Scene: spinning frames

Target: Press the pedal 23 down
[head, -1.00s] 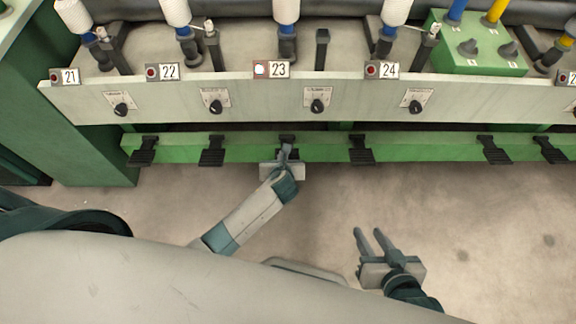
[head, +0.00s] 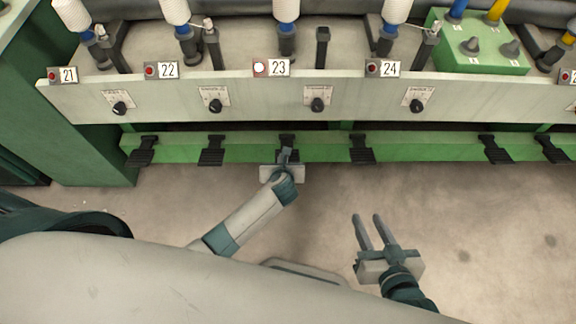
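The label 23 (head: 278,68) is on the front rail of the machine, with a lamp that shows white beside it. Pedal 23 (head: 287,138) is a black pedal on the green bar below that label, and its lower part is hidden by my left gripper. My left gripper (head: 285,155) is at the pedal, its fingers close together and overlapping it from this view; I cannot tell whether they touch it. My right gripper (head: 368,231) is open and empty over the floor, to the right and away from the pedals.
Other black pedals flank it on the green bar (head: 420,149), the nearest being the left one (head: 211,150) and the right one (head: 361,149). Black knobs sit on the pale rail (head: 265,98) above. A green cabinet (head: 70,120) stands at left. The floor (head: 470,220) at right is clear.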

